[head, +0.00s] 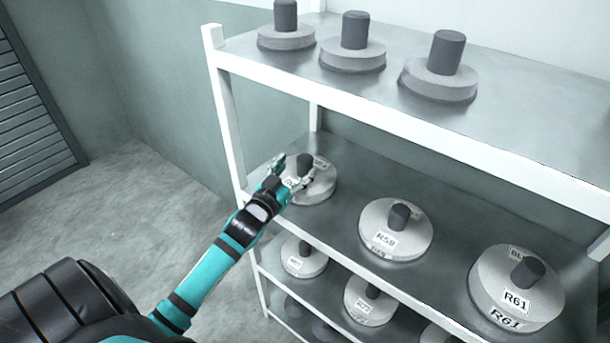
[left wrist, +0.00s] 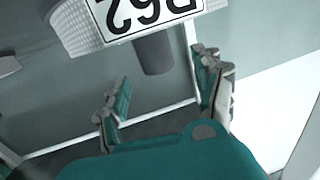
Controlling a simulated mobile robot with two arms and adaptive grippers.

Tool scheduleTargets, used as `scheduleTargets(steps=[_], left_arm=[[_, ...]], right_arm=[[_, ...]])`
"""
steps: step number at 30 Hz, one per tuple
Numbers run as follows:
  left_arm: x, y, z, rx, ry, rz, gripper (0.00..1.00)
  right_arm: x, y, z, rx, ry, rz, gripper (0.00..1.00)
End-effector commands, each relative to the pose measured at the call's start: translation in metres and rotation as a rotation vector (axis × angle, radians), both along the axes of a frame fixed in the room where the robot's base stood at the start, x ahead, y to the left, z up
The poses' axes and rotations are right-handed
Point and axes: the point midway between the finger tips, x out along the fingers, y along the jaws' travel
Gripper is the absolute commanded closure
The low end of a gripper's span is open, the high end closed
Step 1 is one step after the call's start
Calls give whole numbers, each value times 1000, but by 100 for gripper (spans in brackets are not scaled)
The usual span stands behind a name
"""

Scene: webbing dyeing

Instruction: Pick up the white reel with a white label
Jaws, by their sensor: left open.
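A white reel (head: 322,187) with a dark grey core (head: 305,161) lies on the middle shelf at its left end. My left gripper (head: 288,174) is at this reel, its fingers open around or beside the core; the gripper hides part of the reel and its label. In the left wrist view the reel (left wrist: 78,28) is at the top with a white label (left wrist: 145,12) reading R62 upside down. Its core (left wrist: 153,53) shows between the open fingers of the left gripper (left wrist: 163,80), with gaps on both sides. My right gripper is not in view.
Other white reels with white labels, R59 (head: 397,230) and R61 (head: 515,290), are farther right on the same shelf (head: 450,238). Grey reels (head: 352,55) stand on the top shelf above. More labelled reels (head: 303,257) are below. A white upright post (head: 225,120) is close left.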

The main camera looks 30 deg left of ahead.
Motion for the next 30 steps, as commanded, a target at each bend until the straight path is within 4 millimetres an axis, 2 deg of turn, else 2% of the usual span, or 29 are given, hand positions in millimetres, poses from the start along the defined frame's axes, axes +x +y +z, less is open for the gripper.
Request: scheduleTargets(steps=[7,11,20,30], left_arm=[[33,1,5,0,-1,0,32],[48,3,2,0,-1,0,32],[52,4,0,1,0,-1,33],[51,4,0,1,0,-1,78]], right_arm=[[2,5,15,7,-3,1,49],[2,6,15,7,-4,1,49],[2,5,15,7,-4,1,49],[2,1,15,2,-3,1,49]])
